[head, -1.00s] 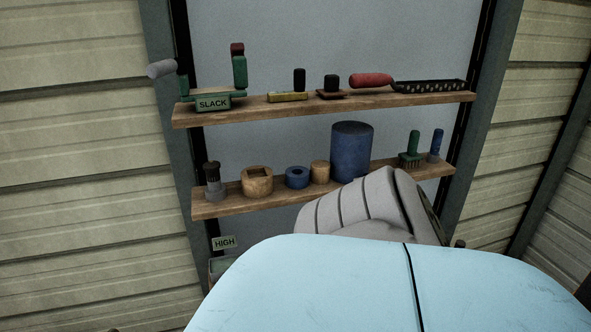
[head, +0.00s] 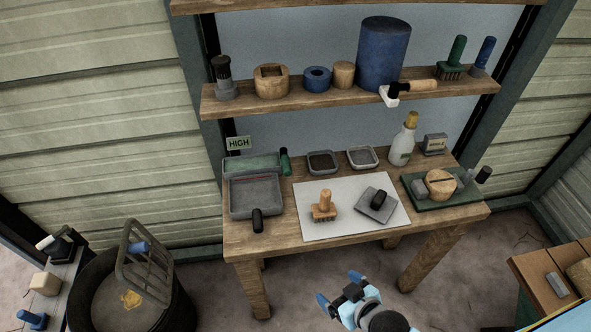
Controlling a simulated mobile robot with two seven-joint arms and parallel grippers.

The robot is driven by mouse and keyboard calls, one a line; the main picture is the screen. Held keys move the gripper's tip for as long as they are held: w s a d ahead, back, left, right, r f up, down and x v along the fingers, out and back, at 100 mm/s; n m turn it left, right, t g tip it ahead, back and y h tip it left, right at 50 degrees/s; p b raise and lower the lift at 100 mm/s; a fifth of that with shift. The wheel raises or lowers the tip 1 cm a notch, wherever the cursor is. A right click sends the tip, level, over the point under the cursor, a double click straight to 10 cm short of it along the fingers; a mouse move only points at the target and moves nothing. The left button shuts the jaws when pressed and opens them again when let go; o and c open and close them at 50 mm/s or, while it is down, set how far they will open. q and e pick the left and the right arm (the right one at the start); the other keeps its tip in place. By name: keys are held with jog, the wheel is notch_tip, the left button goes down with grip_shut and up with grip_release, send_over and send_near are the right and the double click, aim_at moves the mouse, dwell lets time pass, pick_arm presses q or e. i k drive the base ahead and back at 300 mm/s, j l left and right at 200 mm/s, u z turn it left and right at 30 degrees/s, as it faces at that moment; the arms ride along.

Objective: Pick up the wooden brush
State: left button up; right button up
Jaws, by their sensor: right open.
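The wooden brush (head: 324,207) stands upright on a white mat (head: 310,232) on the workbench, with its light wooden handle up and its bristle block down. My right gripper (head: 339,287) is open and empty. It shows in front of the bench's front edge, below the brush in the picture and apart from it. Nothing hides the brush. My left gripper is not in view.
A grey pad with a black knob (head: 377,204) lies right of the brush. Grey trays (head: 255,196) stand at left. A green board (head: 460,198) with a round wooden block lies at right. A shelf (head: 300,99) hangs above the bench.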

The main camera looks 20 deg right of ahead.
aim_at(323, 212)
jog(key=z, duration=0.8)
